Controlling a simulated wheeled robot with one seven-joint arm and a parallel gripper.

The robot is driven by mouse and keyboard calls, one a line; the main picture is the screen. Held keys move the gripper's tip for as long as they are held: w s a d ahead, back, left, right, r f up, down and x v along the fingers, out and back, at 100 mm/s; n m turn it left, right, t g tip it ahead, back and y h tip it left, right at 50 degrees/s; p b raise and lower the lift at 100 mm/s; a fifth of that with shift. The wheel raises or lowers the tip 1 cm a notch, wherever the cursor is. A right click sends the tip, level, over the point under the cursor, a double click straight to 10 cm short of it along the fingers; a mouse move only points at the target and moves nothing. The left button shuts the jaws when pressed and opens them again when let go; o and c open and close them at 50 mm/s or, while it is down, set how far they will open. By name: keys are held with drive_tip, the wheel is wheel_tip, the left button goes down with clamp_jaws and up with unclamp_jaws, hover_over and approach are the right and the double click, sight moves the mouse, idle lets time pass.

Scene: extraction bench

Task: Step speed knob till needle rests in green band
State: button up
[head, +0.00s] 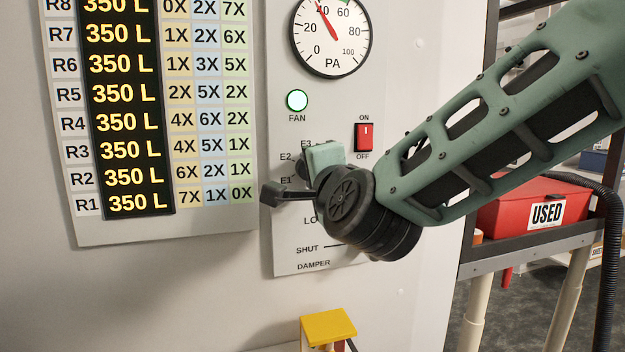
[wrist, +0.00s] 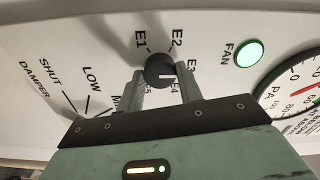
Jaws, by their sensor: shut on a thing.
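The speed knob (wrist: 158,64) is round and black with a white mark, and sits among the labels E1 to E5 in the wrist view. The mark points toward the E4 side, but its exact position is hard to tell. My gripper (wrist: 161,73) is shut on the knob, one finger on each side. In the head view my gripper (head: 284,192) and wrist hide most of the knob. The PA gauge (head: 345,50) shows a red needle near 40. The green band (head: 343,3) lies at the top, clockwise of the needle and partly cut off.
The green FAN lamp (head: 297,101) is lit. The red switch (head: 364,137) is right of the knob. DAMPER labels sit below. A number board (head: 125,110) is at left, a yellow block (head: 328,326) below, and a red USED box (head: 530,205) at right.

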idle(0.3)
drive_tip(key=o, duration=1)
drive_tip(key=shift+s, duration=0.1)
drive_tip(key=b+v, duration=0.3)
drive_tip(key=v, duration=1.4)
drive_tip(key=shift+s+d, duration=0.1)
drive_tip(key=shift+s, duration=0.05)
